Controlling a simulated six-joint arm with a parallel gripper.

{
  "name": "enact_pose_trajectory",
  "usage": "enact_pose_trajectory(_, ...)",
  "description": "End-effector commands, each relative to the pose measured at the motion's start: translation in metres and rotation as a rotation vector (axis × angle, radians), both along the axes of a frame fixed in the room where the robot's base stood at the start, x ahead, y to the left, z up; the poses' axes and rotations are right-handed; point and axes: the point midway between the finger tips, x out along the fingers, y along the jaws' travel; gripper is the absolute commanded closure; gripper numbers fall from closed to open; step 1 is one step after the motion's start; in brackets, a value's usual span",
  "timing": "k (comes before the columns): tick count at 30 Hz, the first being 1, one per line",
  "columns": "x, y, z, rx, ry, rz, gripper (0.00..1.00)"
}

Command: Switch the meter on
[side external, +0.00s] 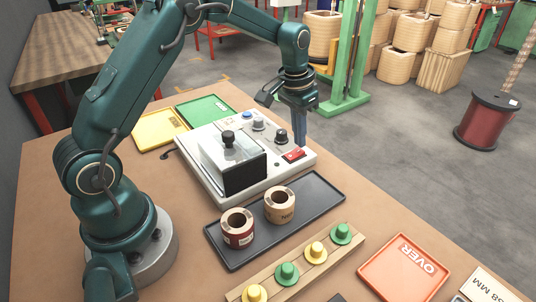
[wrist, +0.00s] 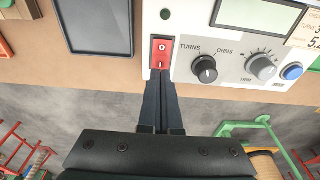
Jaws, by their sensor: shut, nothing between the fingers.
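The meter (side external: 210,172) is a pale grey box on the brown table, with a dark block and black knob on top. Its red rocker switch (side external: 293,154) sits at the near right corner of the panel; it also shows in the wrist view (wrist: 161,53), marked "O" at one end. My gripper (side external: 299,146) points down at the switch, fingers shut and empty. In the wrist view my gripper's fingertips (wrist: 160,76) are at the lower end of the switch; I cannot tell whether they touch it. A black knob (wrist: 205,69) marked TURNS and OHMS is beside the switch.
A dark tray (side external: 222,255) with a red coil (side external: 237,228) and a tan coil (side external: 280,205) lies in front of the meter. A wooden rack (side external: 264,284) holds green and yellow pegs. An orange OVER tray (side external: 407,268) is at right; green (side external: 205,109) and yellow (side external: 157,129) trays lie behind.

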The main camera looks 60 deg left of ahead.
Motion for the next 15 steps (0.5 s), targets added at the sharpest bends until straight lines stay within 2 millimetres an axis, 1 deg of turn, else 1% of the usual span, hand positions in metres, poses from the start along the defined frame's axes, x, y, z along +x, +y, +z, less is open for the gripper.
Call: enact_pose_trajectory(15, -0.0002, -0.0001, -0.0079, 0.0, 0.002, 0.0, 1.0)
